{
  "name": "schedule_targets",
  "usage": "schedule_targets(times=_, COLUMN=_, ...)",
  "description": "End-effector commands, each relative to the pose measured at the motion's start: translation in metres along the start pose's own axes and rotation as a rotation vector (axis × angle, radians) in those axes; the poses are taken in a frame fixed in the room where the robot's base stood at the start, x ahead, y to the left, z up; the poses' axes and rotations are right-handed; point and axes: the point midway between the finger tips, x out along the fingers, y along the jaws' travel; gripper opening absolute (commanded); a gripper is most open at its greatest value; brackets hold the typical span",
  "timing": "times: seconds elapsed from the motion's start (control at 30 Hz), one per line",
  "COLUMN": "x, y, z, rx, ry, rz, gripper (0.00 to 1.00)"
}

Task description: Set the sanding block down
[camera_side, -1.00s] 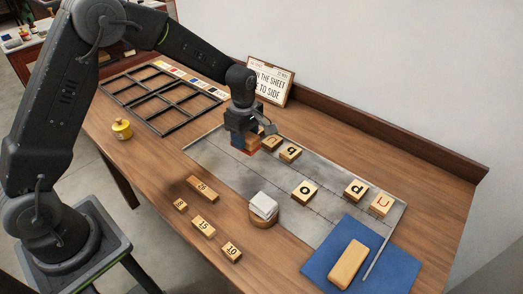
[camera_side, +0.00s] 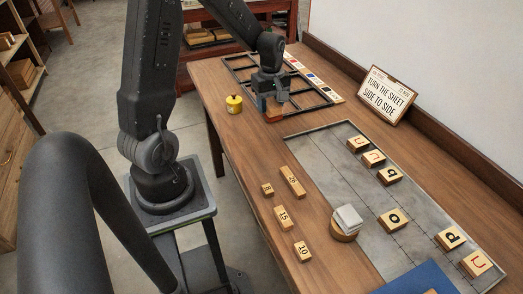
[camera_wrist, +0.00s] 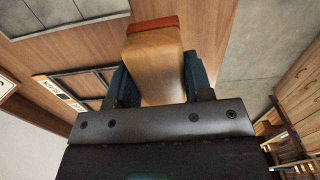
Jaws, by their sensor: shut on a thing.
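The sanding block is a wooden block with a red-orange face at its far end, seen large in the wrist view (camera_wrist: 157,65). My gripper (camera_wrist: 156,80) is shut on it, with dark blue finger pads on both sides. In the side view my gripper (camera_side: 271,103) is at the near right part of the black divided frame, and the block's reddish lower end (camera_side: 273,117) shows under the fingers. I cannot tell whether the block touches the table.
The grey metal plate (camera_side: 350,185) holds several letter blocks. Several number blocks (camera_side: 292,181) and a round holder with white sheets (camera_side: 346,223) lie nearer. A sign (camera_side: 392,94) leans at the back.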

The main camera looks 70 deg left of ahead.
Motion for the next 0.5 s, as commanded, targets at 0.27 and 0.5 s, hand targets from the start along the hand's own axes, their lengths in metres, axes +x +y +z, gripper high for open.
schedule_targets(times=0.27, x=0.002, y=-0.102, z=-0.047, rx=0.013, ry=0.0, rz=0.001, gripper=0.22)
schedule_targets(times=0.5, x=0.006, y=-0.134, z=-0.05, rx=0.033, ry=-0.001, rz=0.0, gripper=0.22)
